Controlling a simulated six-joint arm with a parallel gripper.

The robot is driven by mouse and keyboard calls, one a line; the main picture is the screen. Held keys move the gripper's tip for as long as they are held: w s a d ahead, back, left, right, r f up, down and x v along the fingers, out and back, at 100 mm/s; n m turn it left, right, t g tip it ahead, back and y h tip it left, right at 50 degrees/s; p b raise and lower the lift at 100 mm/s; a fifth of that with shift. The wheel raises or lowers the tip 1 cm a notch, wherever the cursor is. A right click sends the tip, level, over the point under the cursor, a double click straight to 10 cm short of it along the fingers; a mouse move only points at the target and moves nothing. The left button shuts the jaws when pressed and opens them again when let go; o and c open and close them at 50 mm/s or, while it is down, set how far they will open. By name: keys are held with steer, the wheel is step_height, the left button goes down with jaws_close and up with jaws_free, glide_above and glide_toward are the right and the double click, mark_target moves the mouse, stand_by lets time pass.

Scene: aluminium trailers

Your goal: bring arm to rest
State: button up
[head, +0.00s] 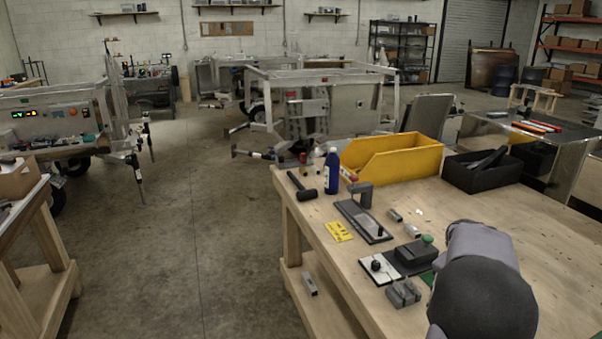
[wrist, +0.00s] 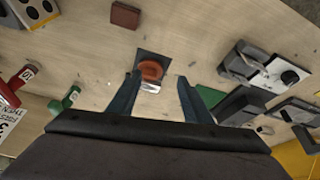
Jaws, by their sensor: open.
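My gripper (wrist: 158,97) shows in the wrist view with its two blue-grey fingers spread apart and nothing between them. It hangs above the wooden workbench (wrist: 100,45). Beyond the fingertips, a small dark plate with an orange-brown round piece (wrist: 151,70) lies on the bench top. In the head view, a grey and black part of my arm covers the near right of the bench (head: 560,220), and the gripper itself is hidden there.
A yellow bin (head: 392,160) and a black tray (head: 482,172) stand at the back of the bench. A blue bottle (head: 332,172), a mallet (head: 301,186) and several small fixtures occupy its left side. In the wrist view, red and green items (wrist: 72,97) lie at left.

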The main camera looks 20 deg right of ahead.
steer(key=w+a+f+n+y+p, duration=0.15)
steer(key=a+n, duration=0.25)
steer(key=a, duration=0.8)
steer(key=w+a+f+n+y, duration=0.15)
steer(key=a+n, duration=0.35)
steer(key=a, duration=0.8)
steer(key=s+a+f+n+y, duration=0.1)
steer(key=s+a+f+n, duration=0.15)
steer(key=s+a, duration=0.35)
steer(key=s+a+f+n, duration=0.1)
steer(key=s+a+n, duration=0.3)
steer(key=a, duration=0.5)
step_height(320, 180, down, 32)
steer(key=b, duration=3.2)
steer(key=shift+w+d+g, duration=0.15)
steer(key=shift+w+g, duration=0.1)
steer(key=shift+g, duration=0.05)
